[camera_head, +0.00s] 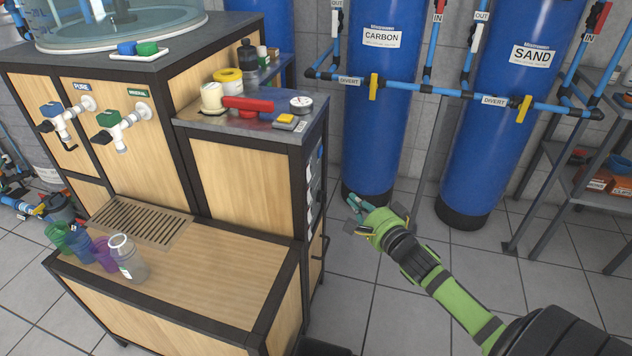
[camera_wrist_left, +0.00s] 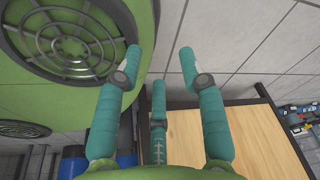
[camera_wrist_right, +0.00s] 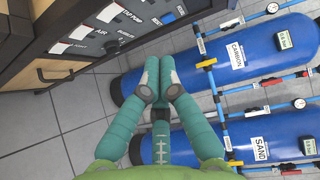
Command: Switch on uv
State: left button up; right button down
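The dark switch panel (camera_wrist_right: 92,32) on the cabinet's side shows in the right wrist view at upper left. In the head view the panel (camera_head: 314,185) shows only edge-on. My right gripper (camera_head: 358,206) is right of the panel and apart from it. In the right wrist view its fingers (camera_wrist_right: 160,68) are together and empty. My left gripper (camera_wrist_left: 160,62) is open and empty, and outside the head view.
The wooden cabinet (camera_head: 240,185) has a drip grate (camera_head: 141,222) and several cups on its lower shelf. A blue carbon tank (camera_head: 378,100) and sand tank (camera_head: 500,120) stand behind my right gripper. Grey tiled floor (camera_head: 400,315) is clear around my right arm.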

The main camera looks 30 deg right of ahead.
pick_arm(q)
jog(key=shift+s, duration=0.1)
pick_arm(e)
jog(key=b, duration=0.1)
send_near(308, 173)
jog(key=w+d+f, duration=0.2)
jog(key=w+d, duration=0.2)
jog(key=d, duration=0.1)
pick_arm(q)
jog(key=w, duration=0.3)
jog(key=shift+w+f+t, duration=0.25)
jog(key=shift+w+t, duration=0.05)
jog(key=shift+t, duration=0.1)
pick_arm(e)
jog(key=w+a, duration=0.2)
jog(key=w, duration=0.1)
jog(key=shift+a, duration=0.2)
pick_arm(q)
jog(key=shift+a+f, duration=0.1)
